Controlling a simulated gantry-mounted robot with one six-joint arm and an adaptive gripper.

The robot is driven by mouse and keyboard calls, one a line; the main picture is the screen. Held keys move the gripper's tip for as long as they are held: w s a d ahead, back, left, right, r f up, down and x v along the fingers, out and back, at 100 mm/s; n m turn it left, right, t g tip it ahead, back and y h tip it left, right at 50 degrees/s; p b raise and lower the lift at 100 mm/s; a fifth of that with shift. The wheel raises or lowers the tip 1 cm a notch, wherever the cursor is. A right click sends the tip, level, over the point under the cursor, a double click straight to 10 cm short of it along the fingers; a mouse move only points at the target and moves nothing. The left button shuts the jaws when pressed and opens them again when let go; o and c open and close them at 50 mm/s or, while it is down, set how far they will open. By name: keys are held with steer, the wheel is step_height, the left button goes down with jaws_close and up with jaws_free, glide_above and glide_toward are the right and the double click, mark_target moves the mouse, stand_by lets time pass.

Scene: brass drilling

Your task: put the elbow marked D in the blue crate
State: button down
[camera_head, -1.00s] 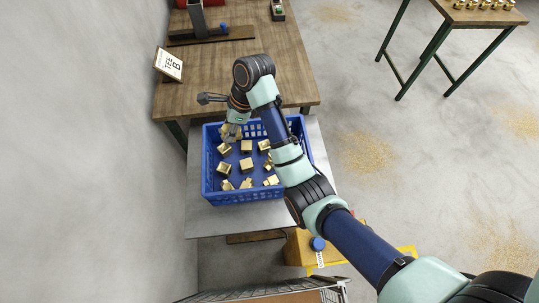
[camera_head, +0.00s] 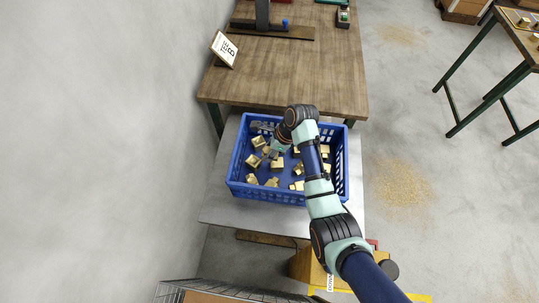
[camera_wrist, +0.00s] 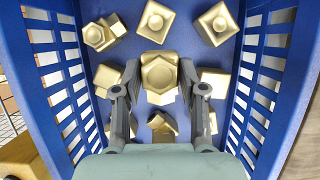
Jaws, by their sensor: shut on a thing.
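The blue crate (camera_head: 268,194) stands on a grey metal table and holds several brass fittings. My gripper (camera_head: 278,149) is down in the crate, toward its back middle. In the wrist view my gripper (camera_wrist: 159,72) has its two fingers on either side of a brass fitting (camera_wrist: 160,78) with a hexagonal end facing the camera, and is shut on it. Other brass fittings lie close around it on the crate floor. I can read no letter on any fitting, so I cannot tell which is the elbow marked D.
A wooden bench (camera_head: 290,75) with a small sign (camera_head: 224,47) stands behind the crate. The slotted crate walls (camera_wrist: 60,70) rise on both sides of my gripper. A wire cart (camera_head: 235,292) is at the front, and another table (camera_head: 510,75) stands at the right.

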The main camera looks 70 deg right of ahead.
steer(key=shift+f, duration=1.5)
steer(key=shift+f, duration=0.1)
steer(key=c, duration=0.7)
jaws_free()
steer(key=shift+b, duration=0.3)
steer(key=shift+o, duration=0.2)
steer(key=p+v, duration=0.3)
steer(key=v, duration=0.9)
